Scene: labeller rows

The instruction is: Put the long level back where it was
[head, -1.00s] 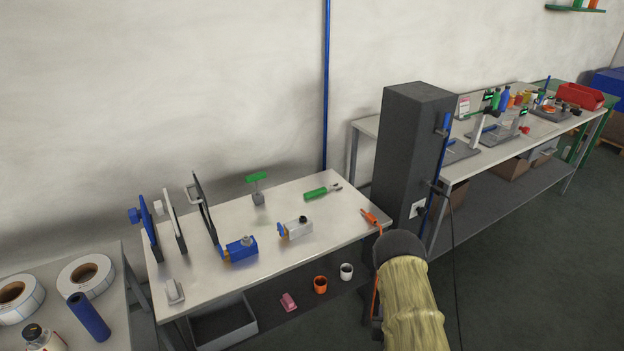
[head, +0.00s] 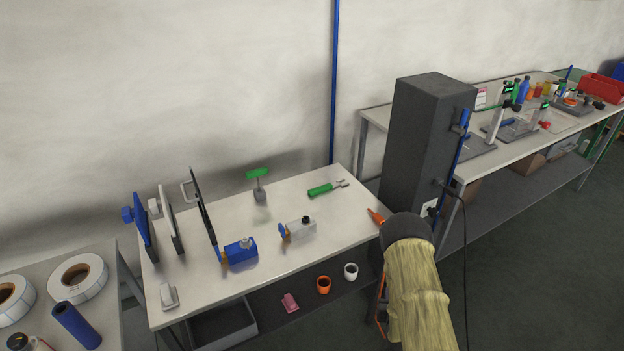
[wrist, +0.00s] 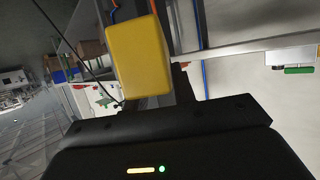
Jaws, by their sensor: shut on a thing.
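In the wrist view a yellow block-like body (wrist: 138,55) stands close in front of my gripper (wrist: 150,100). It looks like the long level seen nearly end-on; its full length does not show. My gripper is shut on it, though the fingertips are mostly hidden. In the head view my dark wrist and yellow-sleeved arm stand at the right front corner of the middle table (head: 195,290), and they hide the gripper and the level. No empty place for the level can be told for sure.
A tall dark cabinet (head: 425,140) with a blue bar (head: 460,140) on its side stands just behind my arm. An orange tool (head: 376,216) lies at the table's right edge. Green pliers-like tool (head: 322,190), blue device (head: 240,251) and grey device (head: 298,229) stand on the table.

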